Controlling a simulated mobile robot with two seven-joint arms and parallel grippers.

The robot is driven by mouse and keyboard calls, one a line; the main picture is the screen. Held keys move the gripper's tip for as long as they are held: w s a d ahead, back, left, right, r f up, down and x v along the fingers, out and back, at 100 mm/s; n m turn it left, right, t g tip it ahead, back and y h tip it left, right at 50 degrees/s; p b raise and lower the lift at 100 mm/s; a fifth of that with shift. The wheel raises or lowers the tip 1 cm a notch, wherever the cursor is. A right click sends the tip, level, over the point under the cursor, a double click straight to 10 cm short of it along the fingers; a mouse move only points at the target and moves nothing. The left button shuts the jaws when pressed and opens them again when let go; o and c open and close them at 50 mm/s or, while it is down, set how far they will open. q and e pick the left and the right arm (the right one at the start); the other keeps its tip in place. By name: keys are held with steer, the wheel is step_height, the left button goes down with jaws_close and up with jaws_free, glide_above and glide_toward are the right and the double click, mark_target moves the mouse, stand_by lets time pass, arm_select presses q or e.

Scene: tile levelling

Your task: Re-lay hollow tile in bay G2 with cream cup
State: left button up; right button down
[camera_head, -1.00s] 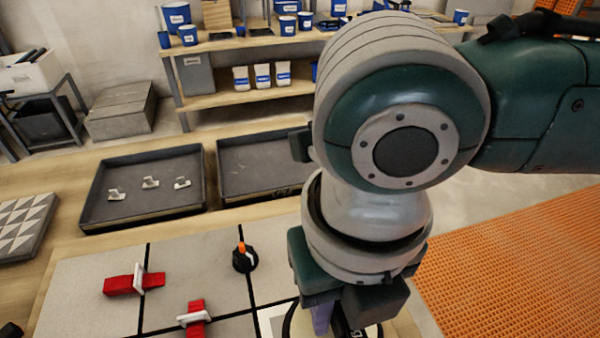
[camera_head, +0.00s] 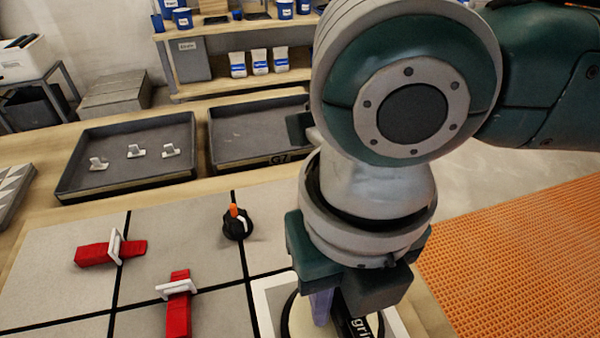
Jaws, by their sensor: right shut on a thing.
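My right gripper (camera_head: 337,308) is at the bottom centre, pointing down, shut on the dark handle (camera_head: 356,324) of a round suction cup. The cup shows a cream face (camera_head: 302,318) with a black rim, and sits over a pale, white-edged tile (camera_head: 265,298). I cannot tell whether the cup touches that tile. The gripper and wrist hide much of both. Grey tiles (camera_head: 185,245) with dark joints lie to the left. I can read no G2 mark. My left gripper is not in view.
Two red wedges with white clips (camera_head: 96,252) (camera_head: 179,312) and a black knob with an orange top (camera_head: 237,224) stand on the tiles. A dark tray (camera_head: 125,180) holds several white clips. The tray beside it (camera_head: 250,135) looks empty. Orange grating (camera_head: 520,250) lies right.

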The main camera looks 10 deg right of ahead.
steer(key=shift+f, duration=0.15)
stand_by(0.6)
steer(key=c, duration=0.6)
jaws_free()
